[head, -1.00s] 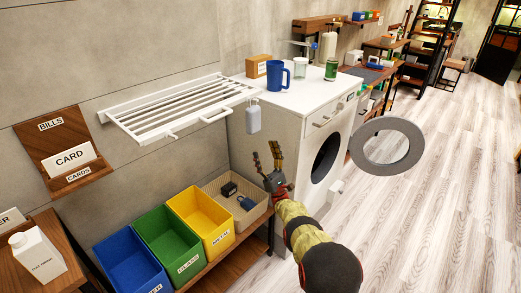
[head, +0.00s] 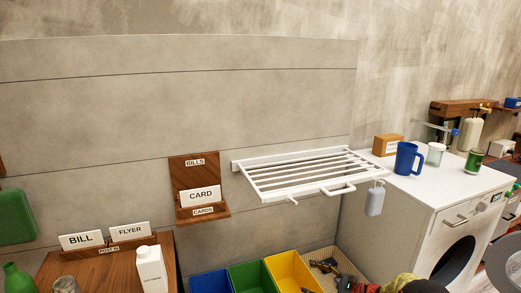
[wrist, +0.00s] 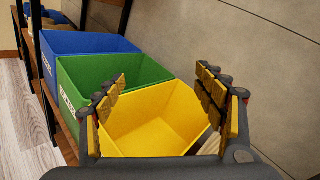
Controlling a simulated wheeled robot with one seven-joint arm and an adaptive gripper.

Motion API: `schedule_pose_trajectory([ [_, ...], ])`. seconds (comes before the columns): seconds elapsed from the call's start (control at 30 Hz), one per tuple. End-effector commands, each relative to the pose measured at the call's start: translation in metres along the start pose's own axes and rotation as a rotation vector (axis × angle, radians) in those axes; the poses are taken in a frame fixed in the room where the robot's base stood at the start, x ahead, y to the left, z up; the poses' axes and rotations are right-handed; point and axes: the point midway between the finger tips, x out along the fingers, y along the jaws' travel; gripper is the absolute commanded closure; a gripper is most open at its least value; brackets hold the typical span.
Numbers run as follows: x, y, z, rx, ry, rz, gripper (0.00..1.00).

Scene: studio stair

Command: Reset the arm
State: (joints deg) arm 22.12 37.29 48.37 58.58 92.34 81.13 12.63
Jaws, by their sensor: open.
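My gripper (wrist: 163,112) is open and empty in the wrist view, its two padded fingers spread on either side of the yellow bin (wrist: 150,112). The yellow bin looks empty there. In the head view my gripper (head: 328,272) shows small at the bottom edge, by the right side of the yellow bin (head: 285,268). Part of my arm shows at the bottom edge there, cut off by the frame.
A green bin (wrist: 110,72) and a blue bin (wrist: 85,45) stand beyond the yellow one. A white drying rack (head: 310,175) juts from the wall above. A white washing machine (head: 425,205) stands at the right, with a blue mug (head: 406,158) on top.

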Motion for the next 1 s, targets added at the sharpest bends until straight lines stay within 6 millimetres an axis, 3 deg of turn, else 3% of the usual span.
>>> schedule_pose_trajectory([
  [0.03,0.001,0.016,0.023,-0.053,0.053,0.096,0.3],
  [0.17,-0.011,0.067,0.064,-0.2,0.185,0.345,0.3],
  [0.4,-0.068,0.139,0.143,-0.513,0.365,0.733,0.3],
  [0.63,-0.138,0.186,0.215,-0.832,0.497,1.026,0.3],
  [1.0,-0.23,0.232,0.32,-1.307,0.68,1.314,0.3],
])
